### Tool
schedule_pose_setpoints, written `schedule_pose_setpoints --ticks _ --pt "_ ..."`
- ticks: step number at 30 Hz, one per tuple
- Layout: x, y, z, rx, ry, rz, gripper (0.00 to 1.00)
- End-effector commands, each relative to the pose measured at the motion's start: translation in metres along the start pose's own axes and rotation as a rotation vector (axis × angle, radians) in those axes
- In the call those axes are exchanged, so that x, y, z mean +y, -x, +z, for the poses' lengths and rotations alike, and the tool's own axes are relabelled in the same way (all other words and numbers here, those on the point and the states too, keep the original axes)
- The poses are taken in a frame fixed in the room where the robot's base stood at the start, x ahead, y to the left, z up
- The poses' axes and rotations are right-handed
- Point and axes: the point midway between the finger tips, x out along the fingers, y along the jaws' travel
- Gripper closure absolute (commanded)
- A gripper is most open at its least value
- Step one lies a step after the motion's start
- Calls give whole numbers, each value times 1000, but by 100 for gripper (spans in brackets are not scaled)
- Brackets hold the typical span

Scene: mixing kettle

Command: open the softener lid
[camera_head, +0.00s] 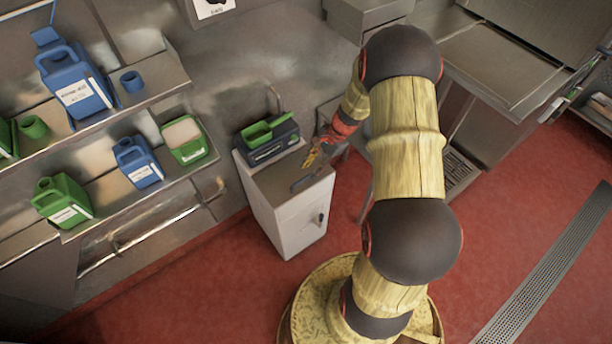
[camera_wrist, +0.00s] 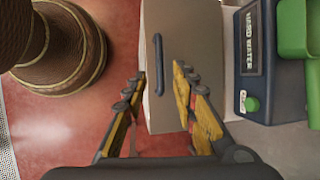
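The softener is a white cabinet (camera_head: 290,215) standing against the steel wall. Its grey-brown top lid (camera_head: 290,178) lies flat and looks closed, with a dark bar handle (camera_head: 308,180) on it. My gripper (camera_head: 311,157) is above the lid, near the handle. In the wrist view my gripper (camera_wrist: 159,72) is open and empty. The lid (camera_wrist: 190,30) shows beyond the fingers, and the handle (camera_wrist: 157,50) appears between the two fingertips. I cannot tell how far the fingers are from it. My arm does not cover the handle in the head view.
A dark blue unit (camera_head: 268,149), labelled "HARD WATER" in the wrist view, stands behind the lid with a green part (camera_head: 266,132) on it. Shelves (camera_head: 160,85) with blue and green jugs are at left. Red floor (camera_head: 190,290) is open in front.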

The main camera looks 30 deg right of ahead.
Motion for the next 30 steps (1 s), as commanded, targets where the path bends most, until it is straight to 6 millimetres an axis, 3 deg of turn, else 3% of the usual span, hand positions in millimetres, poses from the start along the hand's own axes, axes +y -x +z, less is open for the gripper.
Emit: schedule_pose_setpoints --ticks 3,10,18,30 --pt "1 -23 0 -2 2 3 72" --pt "1 -50 0 -1 3 2 72" --pt "0 -51 0 0 3 1 72" --pt "0 -51 0 0 3 1 94"
